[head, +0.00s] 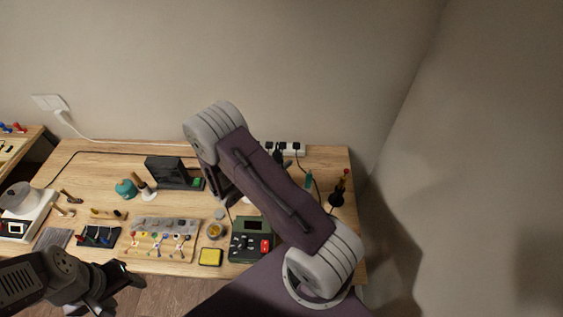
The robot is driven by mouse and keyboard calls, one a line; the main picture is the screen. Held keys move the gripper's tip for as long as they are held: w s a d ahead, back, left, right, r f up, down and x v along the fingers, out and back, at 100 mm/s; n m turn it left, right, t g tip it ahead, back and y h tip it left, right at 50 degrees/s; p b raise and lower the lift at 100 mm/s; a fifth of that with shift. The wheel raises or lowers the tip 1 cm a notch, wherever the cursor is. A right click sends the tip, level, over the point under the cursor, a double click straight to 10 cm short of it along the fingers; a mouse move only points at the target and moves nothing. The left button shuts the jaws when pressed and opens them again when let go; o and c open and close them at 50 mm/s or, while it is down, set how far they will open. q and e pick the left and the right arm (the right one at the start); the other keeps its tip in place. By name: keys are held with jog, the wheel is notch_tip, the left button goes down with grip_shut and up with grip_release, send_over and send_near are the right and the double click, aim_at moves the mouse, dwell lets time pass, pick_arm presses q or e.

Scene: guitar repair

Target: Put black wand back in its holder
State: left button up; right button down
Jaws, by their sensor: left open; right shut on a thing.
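My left gripper (126,274) is open and empty, low at the left, in front of the table's front edge. My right arm crosses the middle of the view and covers part of the table. Dark parts of its far end show beside the arm's left edge, but the fingertips and anything between them are hidden. I cannot make out the black wand for certain. A black stand (336,198) with a red-tipped tool is at the table's right end. I cannot tell whether it is the wand's holder.
The wooden table (110,165) runs along the wall. It holds a black device (167,170), a teal item (126,189), a tool board (160,240), a yellow square (209,257), a green-black device (250,246) and a power strip (292,149). The back left of the table is mostly clear.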

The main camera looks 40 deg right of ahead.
jog(key=shift+f, duration=0.1)
dwell(0.3)
jog(key=shift+f+b, duration=1.85)
jog(key=shift+f, duration=0.15)
jog(key=shift+f, duration=0.15)
jog(key=shift+f+b, duration=1.2)
jog(key=shift+f, duration=0.05)
jog(key=shift+f, duration=0.1)
jog(key=shift+f+b, duration=0.7)
jog(key=shift+b, duration=0.05)
